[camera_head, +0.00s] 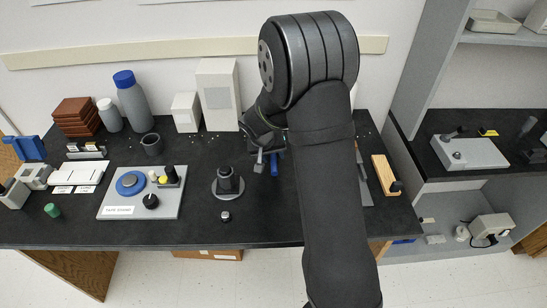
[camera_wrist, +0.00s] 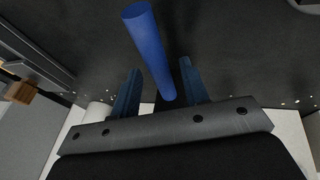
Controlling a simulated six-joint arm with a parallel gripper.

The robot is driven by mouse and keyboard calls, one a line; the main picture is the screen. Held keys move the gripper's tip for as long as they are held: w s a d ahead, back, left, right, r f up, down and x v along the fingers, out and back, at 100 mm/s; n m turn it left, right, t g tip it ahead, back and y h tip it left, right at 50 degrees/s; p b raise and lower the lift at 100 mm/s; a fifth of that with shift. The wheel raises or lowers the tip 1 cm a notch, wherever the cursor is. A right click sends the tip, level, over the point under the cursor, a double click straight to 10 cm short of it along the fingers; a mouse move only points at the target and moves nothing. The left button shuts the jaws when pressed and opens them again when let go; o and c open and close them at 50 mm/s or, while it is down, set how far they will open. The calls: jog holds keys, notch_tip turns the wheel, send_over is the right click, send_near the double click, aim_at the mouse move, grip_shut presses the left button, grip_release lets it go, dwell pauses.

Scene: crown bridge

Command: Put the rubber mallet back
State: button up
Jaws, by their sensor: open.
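The rod also shows in the head view (camera_head: 274,168), just beneath the gripper. It may be the mallet's handle; no mallet head is clearly visible. A tan wooden piece (camera_head: 383,174) with a black part at its near end lies at the bench's right side; I cannot tell what it is.
A black post on a round base (camera_head: 228,184) stands left of the gripper, with a small knob (camera_head: 225,216) before it. A grey board (camera_head: 115,206) with a blue ring is farther left. White boxes (camera_head: 217,92) and bottles (camera_head: 132,101) stand behind.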

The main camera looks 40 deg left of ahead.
jog(key=v, duration=1)
jog(key=shift+r, duration=0.2)
jog(key=shift+s, duration=0.1)
jog(key=x, duration=1.2)
jog(key=shift+f, duration=0.3)
notch_tip(320, 180, up, 3)
jog(key=shift+r, duration=0.7)
